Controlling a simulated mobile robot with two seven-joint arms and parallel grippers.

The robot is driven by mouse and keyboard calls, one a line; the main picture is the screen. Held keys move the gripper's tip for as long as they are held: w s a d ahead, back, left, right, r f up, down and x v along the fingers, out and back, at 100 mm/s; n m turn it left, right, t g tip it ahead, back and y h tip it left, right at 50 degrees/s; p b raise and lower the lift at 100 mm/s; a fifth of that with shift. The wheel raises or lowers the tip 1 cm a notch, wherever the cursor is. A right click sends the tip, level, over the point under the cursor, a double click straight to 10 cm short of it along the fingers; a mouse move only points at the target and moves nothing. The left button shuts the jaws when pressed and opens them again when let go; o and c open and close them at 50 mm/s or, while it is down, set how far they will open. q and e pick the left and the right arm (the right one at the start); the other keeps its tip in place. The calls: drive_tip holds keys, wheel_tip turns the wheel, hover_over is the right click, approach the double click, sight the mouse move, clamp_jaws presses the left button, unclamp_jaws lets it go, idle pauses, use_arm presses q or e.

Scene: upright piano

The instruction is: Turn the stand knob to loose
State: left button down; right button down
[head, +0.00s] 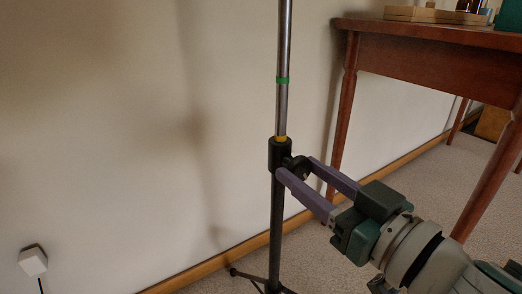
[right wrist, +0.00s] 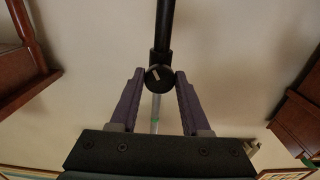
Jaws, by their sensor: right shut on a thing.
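The stand's black knob (head: 300,165) sticks out from the right side of the black collar (head: 279,152) on the upright pole. My right gripper (head: 297,169) has its two purple fingers around the knob, one on each side. In the right wrist view the round knob (right wrist: 159,78) sits between the fingertips of the right gripper (right wrist: 159,84), with a pale mark on its face. The stand's silver upper tube (head: 283,110) carries a green band and a yellow band just above the collar. My left gripper is not in view.
A reddish wooden table (head: 430,38) stands at the right, with a wooden tray (head: 432,14) on top. A pale wall is close behind the stand. A white box (head: 33,262) with a cord is at the lower left. The stand's feet rest near the skirting.

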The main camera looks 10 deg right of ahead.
drive_tip(key=shift+n, duration=0.9)
drive_tip(key=n+p, duration=0.1)
drive_tip(key=n, duration=0.2)
drive_tip(key=shift+n, duration=0.3)
drive_tip(key=n, duration=0.2)
drive_tip(key=shift+n, duration=0.3)
drive_tip(key=n, duration=0.3)
drive_tip(key=shift+n, duration=0.4)
drive_tip(key=n, duration=0.6)
drive_tip(key=shift+d+b, duration=0.1)
drive_tip(key=shift+b, duration=0.25)
drive_tip(key=n+b, duration=0.1)
drive_tip(key=n, duration=0.5)
drive_tip(key=shift+r, duration=0.15)
drive_tip(key=shift+n, duration=0.3)
